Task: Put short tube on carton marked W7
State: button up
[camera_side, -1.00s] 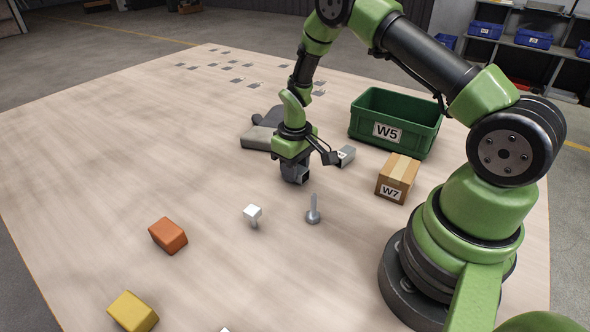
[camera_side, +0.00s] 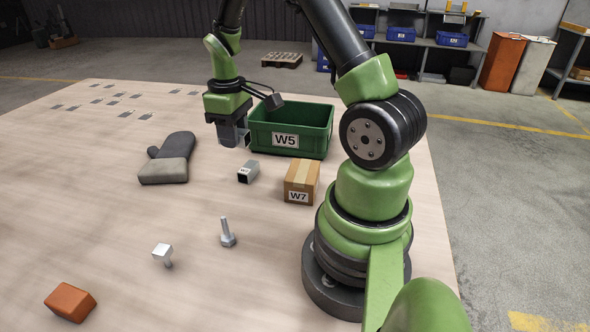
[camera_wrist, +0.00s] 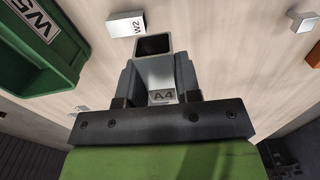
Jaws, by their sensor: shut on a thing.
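My gripper (camera_side: 231,134) is shut on a short grey square tube and holds it above the table, left of the green bin. In the wrist view the tube (camera_wrist: 153,48) sits between my gripper's fingers (camera_wrist: 158,78), its open end showing and a label A4 on it. The carton marked W7 (camera_side: 302,178) is a small brown box with a tape strip, standing on the table right of and below my gripper in the side view. Its top is bare. The carton does not show in the wrist view.
A green bin marked W5 (camera_side: 314,140) stands behind the carton. Another square metal piece marked W2 (camera_side: 247,173) lies left of the carton.

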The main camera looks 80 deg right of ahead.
jog(key=s+d+r, duration=0.2)
jog(key=s, duration=0.4)
jog(key=s+d+r, duration=0.1)
jog(key=s+d, duration=0.1)
jog(key=s, duration=0.5)
send_over(303, 170)
notch_tip(303, 170, down, 6)
jog(key=shift+a+r, duration=0.1)
jog(key=shift+r, duration=0.15)
jog(key=shift+f, duration=2.05)
jog(key=o, duration=0.9)
jog(key=shift+f, duration=0.15)
jog(key=shift+o, duration=0.2)
